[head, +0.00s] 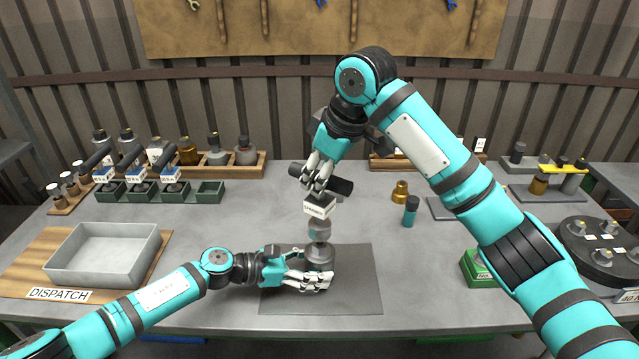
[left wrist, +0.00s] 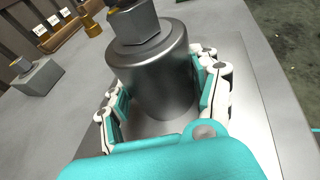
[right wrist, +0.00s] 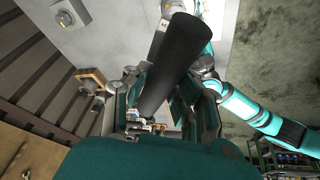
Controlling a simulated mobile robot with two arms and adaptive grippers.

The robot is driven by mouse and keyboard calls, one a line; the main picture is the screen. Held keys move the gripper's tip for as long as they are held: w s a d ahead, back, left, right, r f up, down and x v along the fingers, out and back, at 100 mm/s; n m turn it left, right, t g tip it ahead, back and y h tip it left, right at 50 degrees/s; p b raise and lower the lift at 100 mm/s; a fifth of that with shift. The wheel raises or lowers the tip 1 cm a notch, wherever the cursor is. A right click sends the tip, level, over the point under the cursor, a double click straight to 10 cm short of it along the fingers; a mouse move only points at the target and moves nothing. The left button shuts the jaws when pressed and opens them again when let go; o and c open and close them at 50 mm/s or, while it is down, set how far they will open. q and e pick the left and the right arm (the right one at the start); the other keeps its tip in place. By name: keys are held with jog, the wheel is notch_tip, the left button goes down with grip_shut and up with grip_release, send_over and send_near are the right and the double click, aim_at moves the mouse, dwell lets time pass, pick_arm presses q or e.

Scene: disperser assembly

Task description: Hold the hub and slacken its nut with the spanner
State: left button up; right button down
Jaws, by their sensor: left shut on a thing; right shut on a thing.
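The hub (head: 319,257) is a dark grey metal cylinder standing upright on the dark mat (head: 355,290). My left gripper (head: 318,280) is shut around its side; in the left wrist view the fingers flank the hub (left wrist: 158,85). A grey hexagonal nut (left wrist: 135,25) sits on top of it. My right gripper (head: 318,178) is shut on the black bar handle of the spanner (head: 340,186), above the hub. A white label block (head: 318,206) hangs below the handle, over the nut. The handle (right wrist: 178,65) fills the right wrist view's middle. I cannot tell whether the spanner touches the nut.
A grey tray (head: 105,255) stands at the left on the dispatch board. Green bins (head: 205,192) and a wooden rack (head: 240,165) line the back left. A dark round plate (head: 597,250) is far right.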

pick_arm(q)
jog(key=o, duration=1.7)
